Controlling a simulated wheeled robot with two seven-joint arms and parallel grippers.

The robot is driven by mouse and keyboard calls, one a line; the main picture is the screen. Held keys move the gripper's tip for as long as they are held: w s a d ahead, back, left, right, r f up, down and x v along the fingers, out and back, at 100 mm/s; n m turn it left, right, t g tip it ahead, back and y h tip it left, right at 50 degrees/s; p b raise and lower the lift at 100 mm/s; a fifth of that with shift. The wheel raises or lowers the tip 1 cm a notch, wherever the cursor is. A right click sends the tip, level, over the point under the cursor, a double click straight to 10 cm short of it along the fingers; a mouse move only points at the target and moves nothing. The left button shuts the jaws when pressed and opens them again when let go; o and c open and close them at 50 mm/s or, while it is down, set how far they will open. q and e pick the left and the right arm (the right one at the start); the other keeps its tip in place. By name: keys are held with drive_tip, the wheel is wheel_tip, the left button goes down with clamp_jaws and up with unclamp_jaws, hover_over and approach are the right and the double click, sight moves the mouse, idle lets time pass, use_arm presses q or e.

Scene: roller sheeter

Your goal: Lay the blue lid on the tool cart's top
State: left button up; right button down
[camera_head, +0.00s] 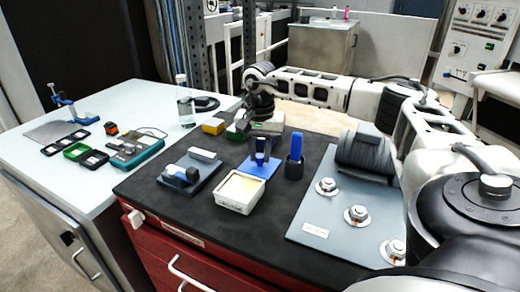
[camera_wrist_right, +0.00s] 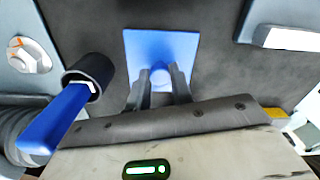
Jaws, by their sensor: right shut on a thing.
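The blue lid (camera_head: 262,169) is a flat square plate with a round knob, over the black top (camera_head: 150,190) of the red tool cart. It also shows in the right wrist view (camera_wrist_right: 160,45). My right gripper (camera_head: 261,158) is above the lid, its fingers shut on the knob. The lid looks level and low, on or just above the cart's top; I cannot tell whether it touches. My left gripper is not in view.
A white open box (camera_head: 240,192) stands just in front of the lid. A black cup with a blue-handled tool (camera_head: 295,160) stands close on its right. A grey plate with knobs (camera_head: 330,225) lies further right. A blue-grey block (camera_head: 185,180) is left.

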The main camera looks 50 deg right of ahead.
sight(260, 156)
drive_tip(key=c, duration=1.2)
unclamp_jaws()
drive_tip(key=shift+f, duration=0.1)
drive_tip(key=shift+c, duration=0.2)
wheel_tip(260, 156, up, 12)
drive_tip(key=shift+b, duration=0.35)
